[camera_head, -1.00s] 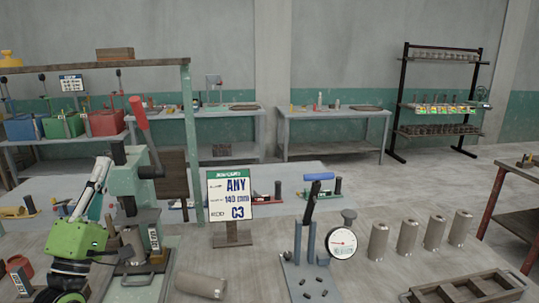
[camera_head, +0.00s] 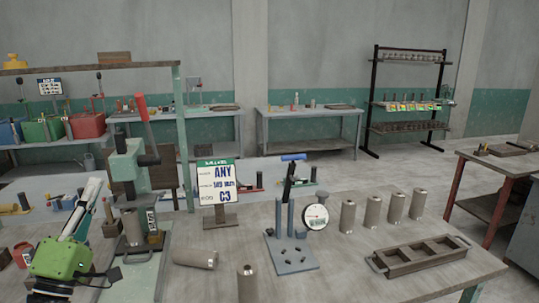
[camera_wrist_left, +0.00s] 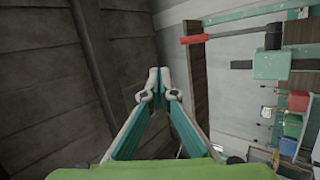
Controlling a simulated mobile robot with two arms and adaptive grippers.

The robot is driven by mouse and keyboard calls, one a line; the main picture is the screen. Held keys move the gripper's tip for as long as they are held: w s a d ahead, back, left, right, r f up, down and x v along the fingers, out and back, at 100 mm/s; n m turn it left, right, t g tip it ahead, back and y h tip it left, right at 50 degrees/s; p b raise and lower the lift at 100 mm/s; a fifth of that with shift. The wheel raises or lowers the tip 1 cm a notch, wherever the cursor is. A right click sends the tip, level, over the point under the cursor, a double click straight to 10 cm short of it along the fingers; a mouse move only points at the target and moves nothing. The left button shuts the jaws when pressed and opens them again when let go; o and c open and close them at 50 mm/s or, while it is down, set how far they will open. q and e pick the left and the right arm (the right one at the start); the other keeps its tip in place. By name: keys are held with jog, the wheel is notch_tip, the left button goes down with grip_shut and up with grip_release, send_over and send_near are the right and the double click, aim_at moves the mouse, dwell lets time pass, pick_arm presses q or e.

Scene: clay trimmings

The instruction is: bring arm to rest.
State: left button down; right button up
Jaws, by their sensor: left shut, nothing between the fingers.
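My left gripper (camera_wrist_left: 161,92) is shut and empty in the left wrist view, its two fingertips pressed together. In the head view my left gripper (camera_head: 92,192) is at the left, pointing up, beside the green press (camera_head: 128,180) with the red-handled lever. It appears apart from the press and holds nothing. My right gripper does not show in either view.
A sign (camera_head: 217,185) reading ANY and C3 stands mid-table. A grey cylinder (camera_head: 195,258) lies on the table and another (camera_head: 246,284) stands at the front. A gauge stand (camera_head: 291,250), several upright cylinders and a wooden tray (camera_head: 405,263) are to the right.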

pick_arm(q)
jog(key=d+f+m+g+h, duration=0.1)
jog(key=d+f+m+g, duration=0.3)
jog(key=f, duration=0.5)
jog(key=d+f+m+g, duration=0.25)
jog(key=d+f, duration=0.35)
jog(key=f, duration=0.3)
jog(key=s+d+f+m+g, duration=0.2)
jog(key=s+d+f+g, duration=0.15)
jog(key=f, duration=0.45)
jog(key=s+d+f+m+g, duration=0.2)
jog(key=s+f+g, duration=0.15)
jog(key=f, duration=0.35)
jog(key=s+f+m+g+y, duration=0.2)
jog(key=s+f+g, duration=0.3)
jog(key=s, duration=0.7)
jog(key=s+f+m+g+y, duration=0.2)
jog(key=s+f+m+g, duration=0.1)
jog(key=s+f, duration=0.65)
jog(key=s+f+g, duration=0.2)
jog(key=s+f, duration=0.1)
jog(key=f, duration=2.1)
jog(key=s+a+f, duration=0.2)
jog(key=s+f, duration=0.6)
jog(key=s, duration=0.1)
jog(key=s+a+f, duration=0.1)
jog(key=s+f, duration=0.7)
jog(key=shift+s+a+f+g, duration=0.3)
jog(key=shift+s+a+g, duration=0.05)
jog(key=shift+s+g, duration=0.1)
